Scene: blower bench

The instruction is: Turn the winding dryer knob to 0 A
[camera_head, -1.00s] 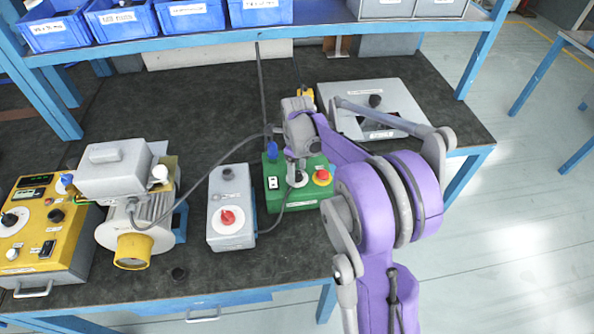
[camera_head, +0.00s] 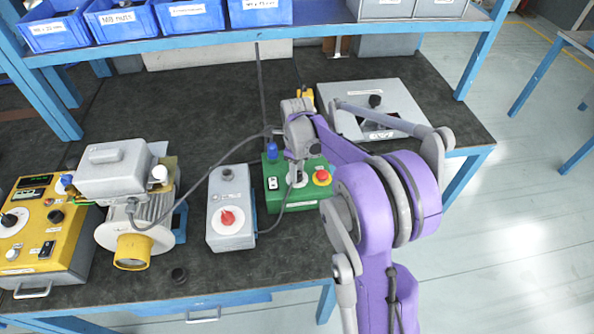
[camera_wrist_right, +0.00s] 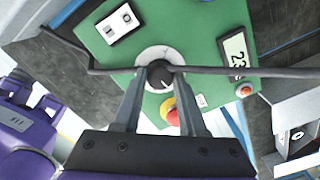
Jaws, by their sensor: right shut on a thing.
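The winding dryer appears to be the green box (camera_head: 311,198), in the middle of the bench. In the right wrist view, its green face (camera_wrist_right: 190,30) has a black knob (camera_wrist_right: 160,73) on a white round dial (camera_wrist_right: 150,55). My right gripper (camera_head: 297,179) reaches down from above, and its fingers are shut on the knob; it also shows in the wrist view (camera_wrist_right: 158,82). A display (camera_wrist_right: 236,55) on the face shows digits starting with 23, turned sideways and partly unclear. The dial's markings are too small to read. My left gripper is not in view.
A red stop button (camera_head: 321,177) and a white switch (camera_head: 273,183) sit close to the gripper. A dark cable crosses the green face. A grey box with a red knob (camera_head: 228,217), a motor (camera_head: 139,213) and a yellow panel (camera_head: 50,240) stand left. A grey case (camera_head: 400,95) lies behind right.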

